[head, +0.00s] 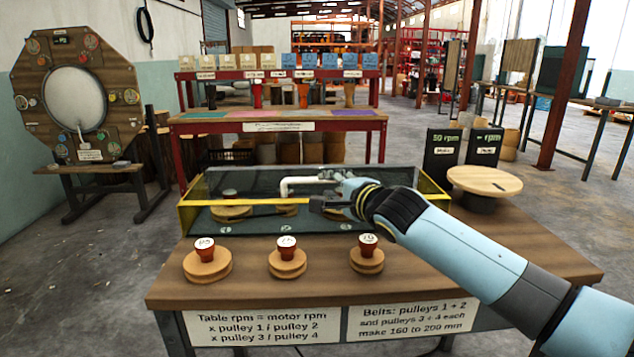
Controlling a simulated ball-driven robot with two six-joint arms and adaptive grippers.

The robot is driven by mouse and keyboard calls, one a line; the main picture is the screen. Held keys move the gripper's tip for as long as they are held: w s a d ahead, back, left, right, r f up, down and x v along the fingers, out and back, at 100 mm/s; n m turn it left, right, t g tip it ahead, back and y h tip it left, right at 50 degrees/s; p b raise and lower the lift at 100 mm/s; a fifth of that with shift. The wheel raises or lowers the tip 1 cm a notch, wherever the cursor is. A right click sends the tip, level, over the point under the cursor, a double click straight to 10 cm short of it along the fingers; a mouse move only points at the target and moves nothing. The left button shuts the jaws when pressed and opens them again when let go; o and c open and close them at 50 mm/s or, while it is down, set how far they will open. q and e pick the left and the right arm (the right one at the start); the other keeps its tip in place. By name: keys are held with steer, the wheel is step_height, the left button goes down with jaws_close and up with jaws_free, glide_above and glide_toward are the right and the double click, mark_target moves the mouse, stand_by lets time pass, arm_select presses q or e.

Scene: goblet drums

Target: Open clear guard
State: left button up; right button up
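The clear guard (245,184) is a low see-through cover with yellow edging on the wooden bench, and it appears closed over the pulleys. A yellow bar (245,202) runs along its front. A white bent bar (298,182) shows at its middle. Wooden pulleys, one of them at the left (230,211), show through the cover. My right gripper (322,202) reaches in from the right, at the front middle of the guard by the yellow bar. Its dark fingers are small and overlap the bar, so contact and opening are unclear. My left gripper is out of view.
Three wooden pulleys with red knobs (207,262) stand along the bench front (320,290). A round wooden turntable (484,181) and two dark rpm signs (441,153) are at the right. A red rack (280,124) stands behind, and an octagonal board (75,97) at left.

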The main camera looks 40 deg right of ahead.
mark_target(318, 182)
steer(key=b+x, duration=0.1)
steer(key=x, duration=0.6)
steer(key=shift+w+f, duration=0.15)
steer(key=shift+w, duration=0.05)
jaws_close()
